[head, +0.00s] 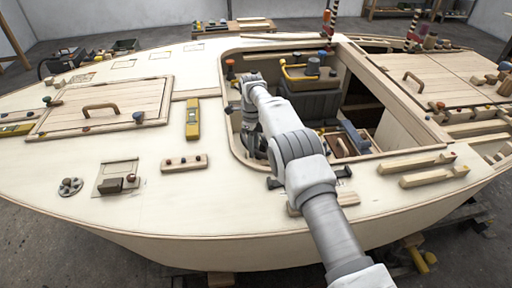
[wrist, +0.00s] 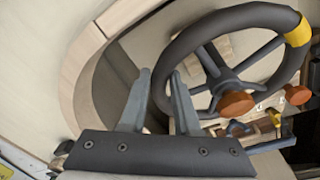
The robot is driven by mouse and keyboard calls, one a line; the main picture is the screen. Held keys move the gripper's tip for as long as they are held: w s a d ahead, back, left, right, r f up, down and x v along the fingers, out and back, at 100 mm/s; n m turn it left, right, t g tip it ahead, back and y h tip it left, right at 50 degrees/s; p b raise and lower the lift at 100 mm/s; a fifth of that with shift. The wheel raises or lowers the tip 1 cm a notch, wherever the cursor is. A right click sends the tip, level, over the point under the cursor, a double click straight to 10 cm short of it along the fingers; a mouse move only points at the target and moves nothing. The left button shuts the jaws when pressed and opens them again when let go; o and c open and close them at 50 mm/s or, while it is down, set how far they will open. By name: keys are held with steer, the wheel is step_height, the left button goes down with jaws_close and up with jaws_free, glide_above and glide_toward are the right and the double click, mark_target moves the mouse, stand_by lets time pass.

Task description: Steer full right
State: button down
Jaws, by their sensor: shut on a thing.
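The steering wheel (wrist: 203,38) fills the upper right of the wrist view. It has a dark grey rim, grey spokes, an orange-brown hub knob (wrist: 236,104) and a yellow band (wrist: 298,31) on the rim at upper right. My gripper (wrist: 161,76) is at the left side of the wheel. One finger is outside the rim and the other inside, with the rim between them. The gripper is shut on the rim; the contact is partly hidden. In the head view my arm reaches into the cockpit opening, and I cannot make out gripper or wheel there.
The pale curved cockpit wall (wrist: 75,75) is close on the left of my gripper. A second orange knob (wrist: 297,95) stands near the wheel. In the head view the cockpit holds a dark box with a yellow tray (head: 300,77). Wooden blocks (head: 415,162) lie on the deck to the right.

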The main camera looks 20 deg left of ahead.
steer(key=shift+s+a, duration=0.2)
steer(key=shift+a, duration=0.15)
steer(key=c, duration=0.7)
jaws_free()
steer(key=shift+d, duration=0.1)
steer(key=r+p, duration=0.1)
steer(key=r, duration=0.1)
steer(key=r+p, duration=0.1)
steer(key=r, duration=0.3)
steer(key=shift+w+p, duration=0.25)
steer(key=shift+p, duration=0.15)
steer(key=r+p, duration=0.1)
steer(key=p, duration=0.3)
steer(key=shift+r, duration=0.25)
